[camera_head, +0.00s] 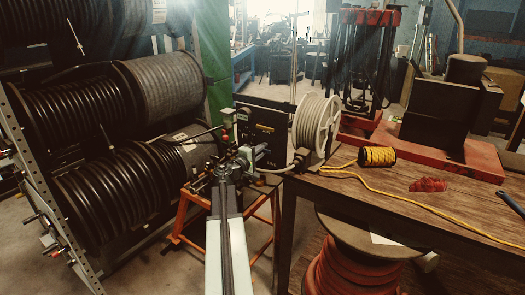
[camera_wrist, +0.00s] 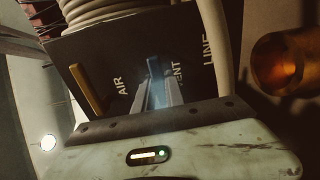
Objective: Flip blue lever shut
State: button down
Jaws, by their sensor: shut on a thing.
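In the wrist view the blue lever (camera_wrist: 153,66) stands up from a dark panel (camera_wrist: 193,45), beside white lettering of which "ENT" shows. My gripper (camera_wrist: 157,88) has its two grey fingers on either side of the lever and is shut on it. The lever's lower part is hidden by the fingers. In the head view my gripper (camera_head: 229,165) reaches forward to the crimper (camera_head: 262,150) on the orange stand. The blue lever cannot be made out there.
A yellow lever (camera_wrist: 87,88) stands left of the blue one, near "AIR". A pale hose (camera_wrist: 216,45) passes close on the right, by "LINE". A copper-coloured cylinder (camera_wrist: 278,62) lies farther right. The wooden table (camera_head: 345,190) and hose reels (camera_head: 95,195) flank my arm.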

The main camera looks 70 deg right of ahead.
jog(key=c, duration=1.4)
grip_release()
jog(key=shift+a, duration=0.1)
jog(key=v, duration=0.7)
jog(key=shift+a, duration=0.35)
jog(key=shift+w, duration=0.1)
